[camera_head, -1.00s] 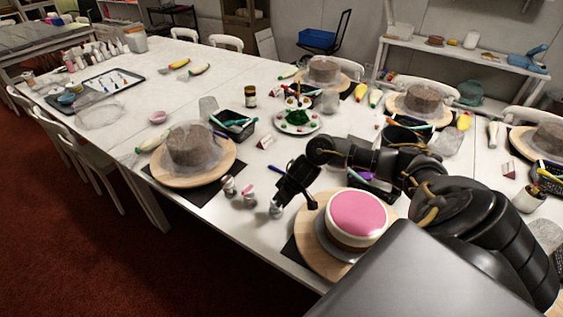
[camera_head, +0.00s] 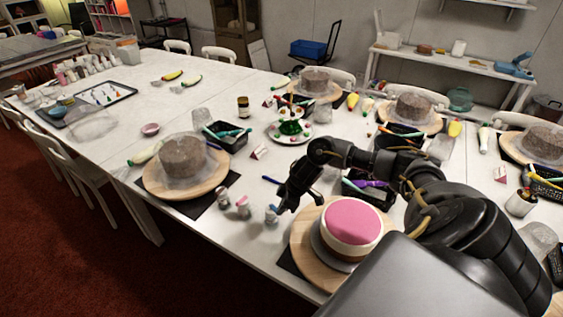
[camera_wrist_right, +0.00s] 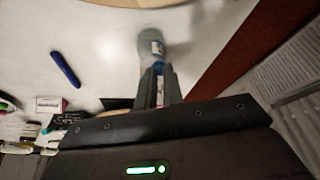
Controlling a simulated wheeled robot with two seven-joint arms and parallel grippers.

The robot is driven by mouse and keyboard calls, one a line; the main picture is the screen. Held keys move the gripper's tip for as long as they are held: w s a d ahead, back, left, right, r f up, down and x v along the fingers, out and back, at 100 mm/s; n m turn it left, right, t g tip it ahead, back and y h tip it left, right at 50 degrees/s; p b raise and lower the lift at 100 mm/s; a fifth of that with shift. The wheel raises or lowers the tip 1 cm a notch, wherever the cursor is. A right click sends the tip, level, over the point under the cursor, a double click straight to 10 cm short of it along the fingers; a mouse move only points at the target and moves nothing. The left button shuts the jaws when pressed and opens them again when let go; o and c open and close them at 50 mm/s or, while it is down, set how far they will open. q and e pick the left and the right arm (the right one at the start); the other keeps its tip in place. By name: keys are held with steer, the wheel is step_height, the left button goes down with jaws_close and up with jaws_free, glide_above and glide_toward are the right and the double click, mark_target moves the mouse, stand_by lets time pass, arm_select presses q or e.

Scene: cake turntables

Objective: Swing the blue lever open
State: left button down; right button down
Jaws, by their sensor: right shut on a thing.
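My right gripper (camera_head: 280,211) reaches down to the table edge, left of the pink cake, and is shut at a small pale bottle (camera_head: 271,215). In the right wrist view the bottle (camera_wrist_right: 155,42) stands just past the fingertips (camera_wrist_right: 160,74). A small blue part (camera_wrist_right: 158,68) shows between the fingertips. I cannot tell whether this is the blue lever, and the fingers hide much of it. A separate slim blue stick (camera_head: 271,180) lies on the table behind the gripper; it also shows in the right wrist view (camera_wrist_right: 65,69). My left gripper is not in view.
Two similar small bottles (camera_head: 243,207) stand left of the gripper. A pink-topped cake (camera_head: 352,222) on a wooden turntable (camera_head: 308,262) is close on the right. A brown cake (camera_head: 184,156) on another turntable stands left. Table cards and black trays lie behind.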

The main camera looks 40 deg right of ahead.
stand_by(0.8)
steer(key=c, duration=1.5)
jaws_free()
steer(key=b+v, duration=0.1)
steer(key=v, duration=1)
steer(key=shift+f, duration=0.1)
